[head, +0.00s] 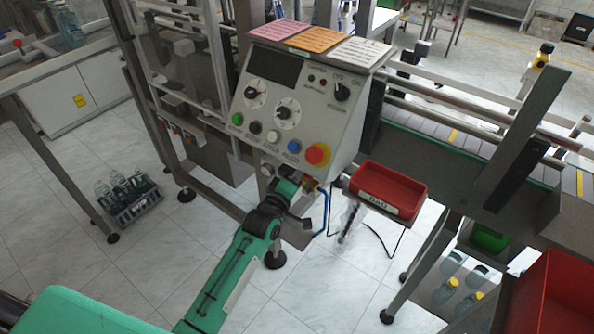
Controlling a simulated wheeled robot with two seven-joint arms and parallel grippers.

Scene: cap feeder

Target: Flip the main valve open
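A small brass-coloured fitting (309,184), which looks like the main valve, sits under the lower edge of the control box, with a blue hose (327,212) curving down from its right side. Its handle and position cannot be made out. My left arm comes in from the bottom, left of the middle, and its dark gripper (302,192) is up against or just in front of the fitting, hiding part of it. Whether the fingers touch it or are closed cannot be told. My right gripper is not in view.
The grey control box (290,122) with knobs, coloured buttons and a red emergency stop (317,154) is just above the gripper. A red tray (388,188) juts out to the right, before the conveyor (450,132).

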